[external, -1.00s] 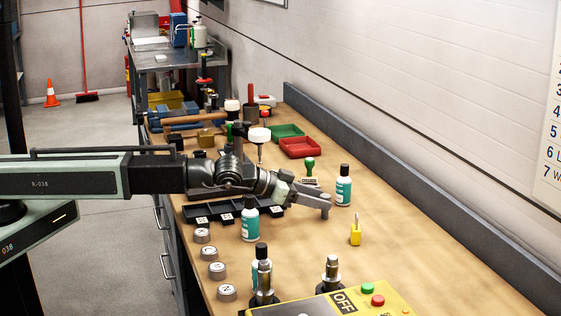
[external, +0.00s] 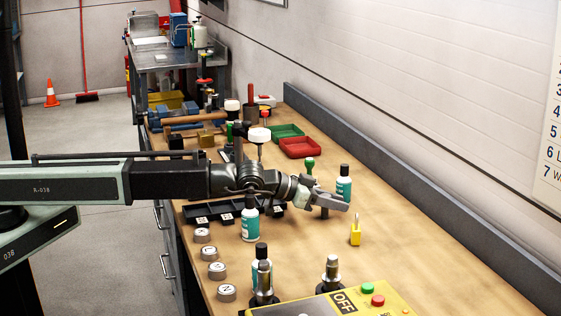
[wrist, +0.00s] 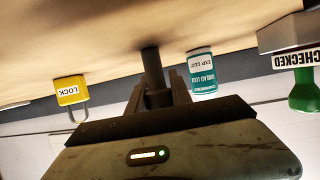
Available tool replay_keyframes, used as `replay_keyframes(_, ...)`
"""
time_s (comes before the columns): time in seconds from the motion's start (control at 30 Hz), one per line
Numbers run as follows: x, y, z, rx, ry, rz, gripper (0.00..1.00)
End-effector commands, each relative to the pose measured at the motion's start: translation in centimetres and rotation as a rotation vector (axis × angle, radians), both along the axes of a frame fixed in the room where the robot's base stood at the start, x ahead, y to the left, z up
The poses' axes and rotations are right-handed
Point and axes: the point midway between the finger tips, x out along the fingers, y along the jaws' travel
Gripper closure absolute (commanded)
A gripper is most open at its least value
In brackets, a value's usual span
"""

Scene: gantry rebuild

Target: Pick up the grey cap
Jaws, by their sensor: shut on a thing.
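A slim dark grey cylinder, apparently the grey cap (wrist: 151,68), shows between my gripper's fingers in the wrist view. Its far end looks at or close to the tabletop; I cannot tell whether it touches. My gripper (wrist: 160,96) is shut on it. In the external view my gripper (external: 338,203) is low over the bench, left of the yellow padlock, and a short dark piece (external: 325,212) shows below it. That piece is too small there to tell cap from finger.
A teal bottle (external: 344,186) stands just behind my gripper, with a green-handled stamp (external: 310,166) nearby. Another teal bottle (external: 250,224) stands under my wrist. The yellow padlock (external: 356,235) is at right. Several lettered round grey pieces (external: 217,271) line the left edge.

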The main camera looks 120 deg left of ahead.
Motion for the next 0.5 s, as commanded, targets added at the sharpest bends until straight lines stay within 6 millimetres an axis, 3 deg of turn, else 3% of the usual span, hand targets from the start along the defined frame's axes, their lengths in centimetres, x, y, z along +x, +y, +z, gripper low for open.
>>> replay_keyframes(0.27, 0.0, 0.0, 0.8, 0.000, 0.000, 0.000, 1.00)
replay_keyframes(0.5, 0.0, 0.0, 4.9, 0.000, 0.000, 0.000, 1.00)
